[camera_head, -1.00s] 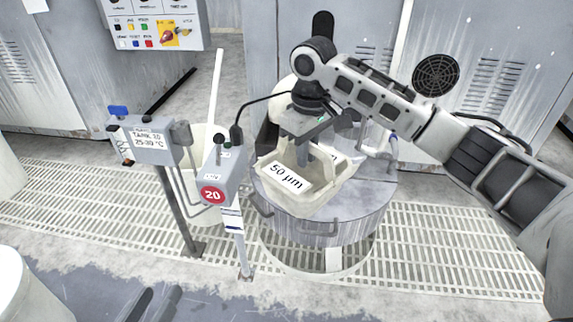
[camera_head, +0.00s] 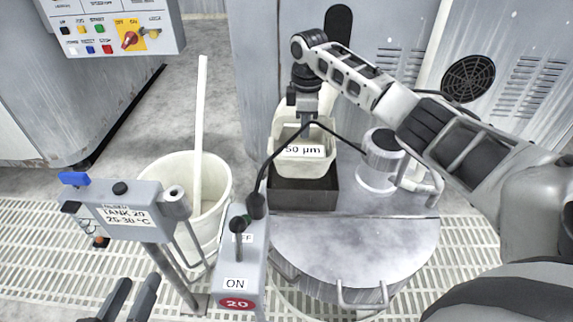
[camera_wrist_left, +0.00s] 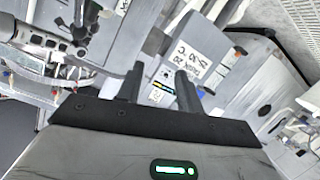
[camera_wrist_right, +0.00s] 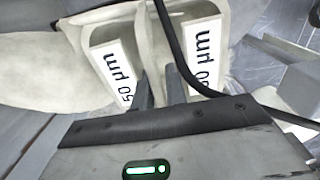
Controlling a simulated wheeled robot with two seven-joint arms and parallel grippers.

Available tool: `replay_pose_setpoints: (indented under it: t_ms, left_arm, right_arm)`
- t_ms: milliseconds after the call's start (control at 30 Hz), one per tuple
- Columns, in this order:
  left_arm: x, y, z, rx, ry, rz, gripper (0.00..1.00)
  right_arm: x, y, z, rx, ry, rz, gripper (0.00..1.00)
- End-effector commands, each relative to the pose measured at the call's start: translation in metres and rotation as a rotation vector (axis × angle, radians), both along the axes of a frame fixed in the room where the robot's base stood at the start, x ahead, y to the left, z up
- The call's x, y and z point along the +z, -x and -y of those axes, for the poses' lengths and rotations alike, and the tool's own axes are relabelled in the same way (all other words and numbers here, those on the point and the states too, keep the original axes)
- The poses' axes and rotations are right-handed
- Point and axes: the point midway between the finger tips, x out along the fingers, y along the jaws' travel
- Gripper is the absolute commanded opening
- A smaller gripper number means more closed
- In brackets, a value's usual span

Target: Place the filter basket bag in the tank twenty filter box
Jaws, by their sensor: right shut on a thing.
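The filter basket bag (camera_head: 318,166) is cream with a "50 µm" label. My right gripper (camera_head: 303,112) is shut on it from above; the bag also fills much of the right wrist view (camera_wrist_right: 140,40). The bag is upright over the dark filter box (camera_head: 303,194) on the tank. Its lower end meets the box's opening, and I cannot tell how deep it sits. My left gripper (camera_head: 130,302) is at the bottom left of the head view, far from the bag. Its two fingers are apart and empty in the left wrist view (camera_wrist_left: 160,85).
The round metal tank lid (camera_head: 365,250) is in front of the box. A red "20" switch post (camera_head: 238,270) with a black cable and a "TANK 20" control box (camera_head: 127,215) stand to the left. A white bucket (camera_head: 215,180) is behind them. A metal canister (camera_head: 380,160) is right of the box.

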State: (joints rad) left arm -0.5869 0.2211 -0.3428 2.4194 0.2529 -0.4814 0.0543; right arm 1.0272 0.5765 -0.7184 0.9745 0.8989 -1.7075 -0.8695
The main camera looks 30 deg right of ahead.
Motion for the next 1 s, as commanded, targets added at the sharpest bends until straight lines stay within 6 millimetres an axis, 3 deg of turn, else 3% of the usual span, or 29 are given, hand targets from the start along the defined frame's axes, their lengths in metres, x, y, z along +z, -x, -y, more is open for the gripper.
replay_pose_setpoints:
  t_ms: [300,467,700,1000]
  left_arm:
    - [0.001,-0.001,0.005,-0.005,0.094,0.016,0.36]
    - [0.005,-0.002,0.007,-0.009,0.133,0.021,0.36]
    - [0.009,-0.002,0.011,-0.021,0.227,0.038,0.36]
    - [0.015,-0.001,0.011,-0.023,0.246,0.040,0.36]
  right_arm:
    - [-0.044,0.000,0.000,-0.001,0.001,-0.001,0.00]
    - [-0.058,0.000,0.000,-0.001,0.001,0.001,0.00]
    - [-0.097,0.001,0.000,-0.001,0.000,-0.001,0.00]
    - [-0.099,0.000,0.000,0.000,0.000,0.002,0.00]
